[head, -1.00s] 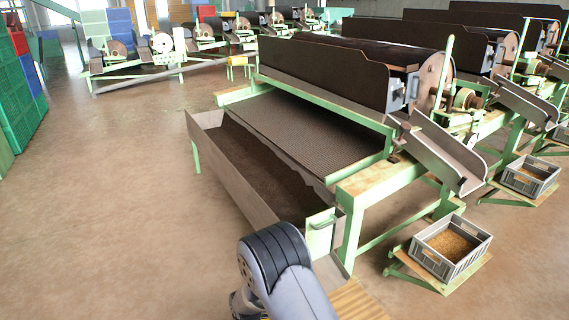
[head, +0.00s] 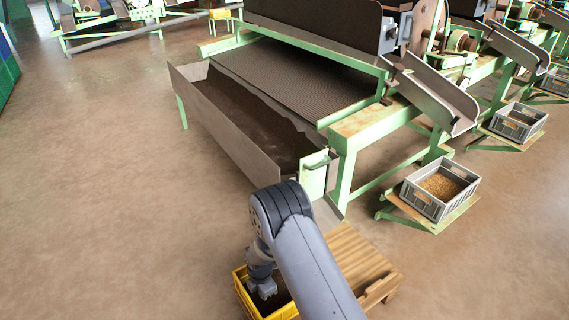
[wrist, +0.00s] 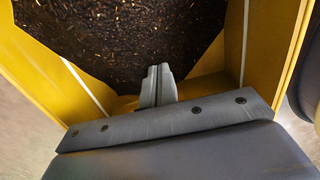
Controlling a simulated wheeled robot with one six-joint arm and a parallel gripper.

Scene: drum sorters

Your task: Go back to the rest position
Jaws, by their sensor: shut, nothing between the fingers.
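My gripper (head: 263,289) points down over a yellow crate (head: 248,301) at the bottom of the head view. In the wrist view its fingers (wrist: 157,86) are together with nothing between them. The yellow crate (wrist: 55,68) fills much of the wrist view and holds dark, grainy material (wrist: 120,35). The fingertips show against the crate's inside near one wall. I cannot tell whether they touch the material. My arm hides part of the crate in the head view.
A wooden pallet (head: 352,252) lies right of the crate. A green-framed drum sorter (head: 345,130) with a long trough (head: 225,132) of dark material stands ahead. A grey crate of grain (head: 425,203) sits right on a low stand. Open floor (head: 110,200) lies left.

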